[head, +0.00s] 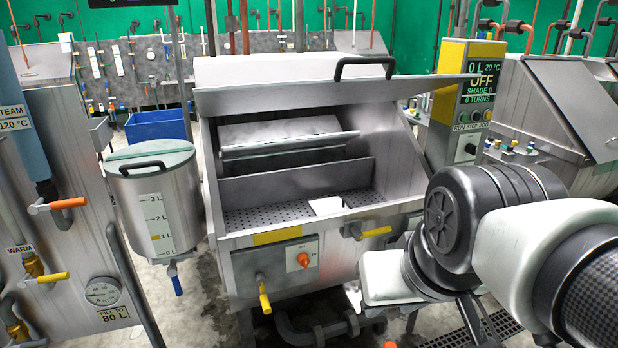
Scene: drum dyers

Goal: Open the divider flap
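The drum machine in the middle (310,270) stands with its lid (290,75) raised; the lid has a black handle. Inside the opening, a flat metal panel with a rolled front lip (285,146) lies across the back. In front of it a plain upright metal plate (295,184) spans the tub above a perforated floor (265,214). I cannot tell for sure which of these is the divider flap. My gripper (388,278) appears low at the machine's front right, outside the tub and apart from both plates. Its fingers are not clear enough to read.
A yellow valve handle (376,232) sticks out at the front right rim, near my arm. A control column (470,95) reading OFF stands right of the machine. A lidded steel vat (155,205) and a blue bin (155,125) stand left.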

